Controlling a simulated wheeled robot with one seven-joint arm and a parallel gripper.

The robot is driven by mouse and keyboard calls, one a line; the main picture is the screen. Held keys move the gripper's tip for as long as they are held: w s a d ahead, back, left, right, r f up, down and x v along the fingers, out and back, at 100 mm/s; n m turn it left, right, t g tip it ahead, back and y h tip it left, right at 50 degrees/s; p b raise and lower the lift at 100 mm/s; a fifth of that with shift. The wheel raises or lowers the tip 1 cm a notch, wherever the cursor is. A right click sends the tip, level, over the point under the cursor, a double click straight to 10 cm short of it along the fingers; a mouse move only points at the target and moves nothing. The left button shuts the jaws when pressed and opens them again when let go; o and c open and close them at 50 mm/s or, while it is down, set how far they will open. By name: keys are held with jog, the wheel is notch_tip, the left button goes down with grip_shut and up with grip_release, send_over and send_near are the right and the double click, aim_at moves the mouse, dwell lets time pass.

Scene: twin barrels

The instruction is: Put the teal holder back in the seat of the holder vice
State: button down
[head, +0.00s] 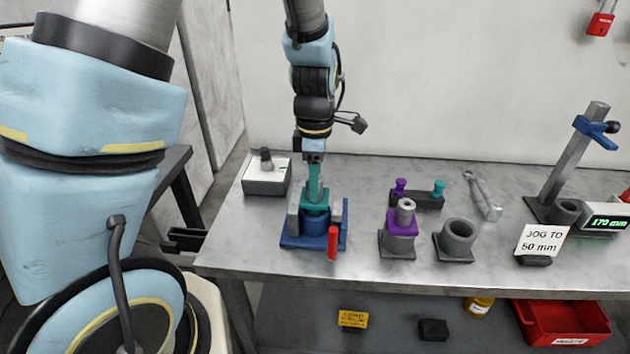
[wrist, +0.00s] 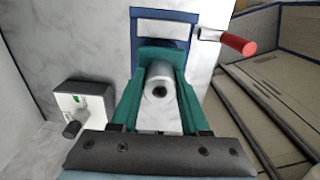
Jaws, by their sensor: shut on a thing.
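The teal holder (head: 314,203) is at the holder vice (head: 287,240), upright between its grey jaws, above a dark blue round part. I cannot tell whether it is fully down in the seat. My gripper (head: 314,187) points straight down and is shut on the holder from above. In the wrist view the teal holder (wrist: 166,55) shows with a pale grey cylinder in its middle, between teal sides of my gripper (wrist: 160,90). The blue vice frame (wrist: 165,14) and its red-ended handle (wrist: 239,43) lie beyond. The seat itself is hidden.
A white box with a knob (head: 266,176) stands behind left. A purple holder (head: 402,222) sits in a grey stand, with an empty grey socket (head: 458,240) to its right.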

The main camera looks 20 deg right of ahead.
jog(key=shift+f+b, duration=0.65)
jog(key=shift+f, duration=0.6)
jog(key=shift+c, duration=1.6)
grip_release()
notch_tip(320, 180, up, 11)
jog(key=shift+f+b, duration=0.1)
jog(key=shift+b, duration=0.65)
jog(key=a+f+m, duration=0.1)
jog(key=a+m, duration=0.6)
jog(key=a, duration=0.5)
jog(key=w+a+f+m+t, duration=0.1)
jog(key=a+f+m, duration=0.1)
jog(key=a+m, duration=0.5)
jog(key=a, duration=0.6)
jog(key=shift+w+a+f+t, duration=0.15)
jog(key=shift+a+f+t, duration=0.05)
jog(key=shift+f+t, duration=0.1)
